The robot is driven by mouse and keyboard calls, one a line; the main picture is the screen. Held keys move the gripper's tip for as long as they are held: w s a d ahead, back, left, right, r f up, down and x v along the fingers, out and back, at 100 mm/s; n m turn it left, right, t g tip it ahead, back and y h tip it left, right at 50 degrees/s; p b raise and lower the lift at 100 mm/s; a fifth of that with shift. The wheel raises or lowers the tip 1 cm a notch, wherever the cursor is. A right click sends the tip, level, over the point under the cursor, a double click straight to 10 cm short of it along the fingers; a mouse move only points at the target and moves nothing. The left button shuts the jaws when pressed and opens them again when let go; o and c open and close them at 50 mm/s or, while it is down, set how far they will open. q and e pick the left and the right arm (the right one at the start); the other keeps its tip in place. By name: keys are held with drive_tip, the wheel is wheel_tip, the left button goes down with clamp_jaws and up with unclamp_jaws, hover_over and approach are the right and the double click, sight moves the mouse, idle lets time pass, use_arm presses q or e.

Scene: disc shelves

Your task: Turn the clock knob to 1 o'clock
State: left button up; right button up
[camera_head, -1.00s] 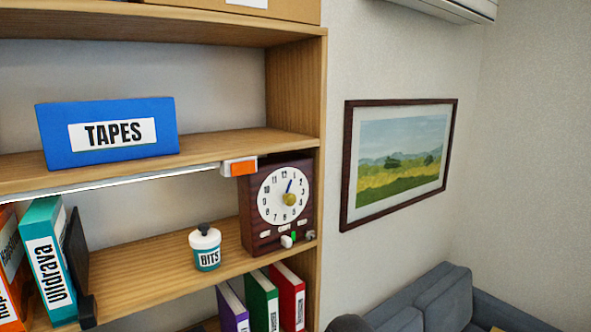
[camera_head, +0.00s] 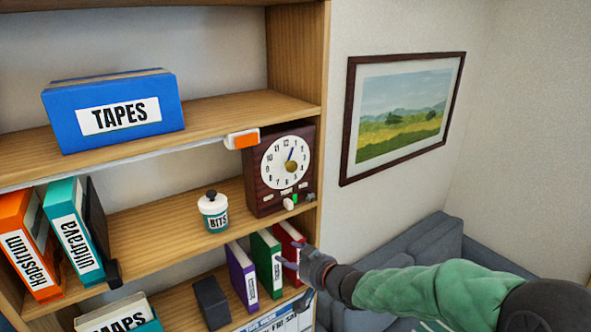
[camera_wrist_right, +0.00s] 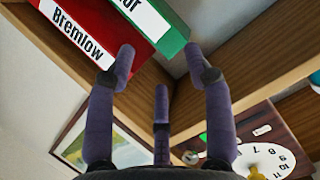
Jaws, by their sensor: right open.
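The clock (camera_head: 266,190) is a dark wooden box with a white dial, standing at the right end of the middle shelf. Its brass knob (camera_head: 292,167) sits on the dial, and a thin blue hand points up and slightly right, near 12 to 1. My right gripper (camera_head: 290,255) is open and empty, below the clock and in front of the binders. In the right wrist view the open fingers (camera_wrist_right: 160,58) point at the binders. The clock dial (camera_wrist_right: 270,155) shows there at the lower right, partly cut off, with the knob (camera_wrist_right: 256,173) at the edge. My left gripper is out of view.
A BITS jar (camera_head: 214,212) stands left of the clock. An orange-and-white tag (camera_head: 242,139) is on the shelf edge above. Red (camera_head: 288,238), green (camera_head: 266,262) and purple (camera_head: 242,275) binders stand below. A TAPES box (camera_head: 115,110) sits on the upper shelf.

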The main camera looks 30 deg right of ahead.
wheel_tip(320, 180, up, 12)
drive_tip(key=s+d+n+t+p, duration=0.1)
drive_tip(key=s+d+t, duration=0.1)
drive_tip(key=s, duration=0.1)
drive_tip(key=n+t+h+p, duration=0.1)
drive_tip(key=t+p, duration=0.1)
approach(293, 169)
drive_tip(key=w, duration=0.9)
drive_tip(key=shift+w+a+f, duration=0.1)
drive_tip(key=shift+a+f, duration=0.05)
drive_tip(key=shift+a, duration=0.15)
clamp_jaws()
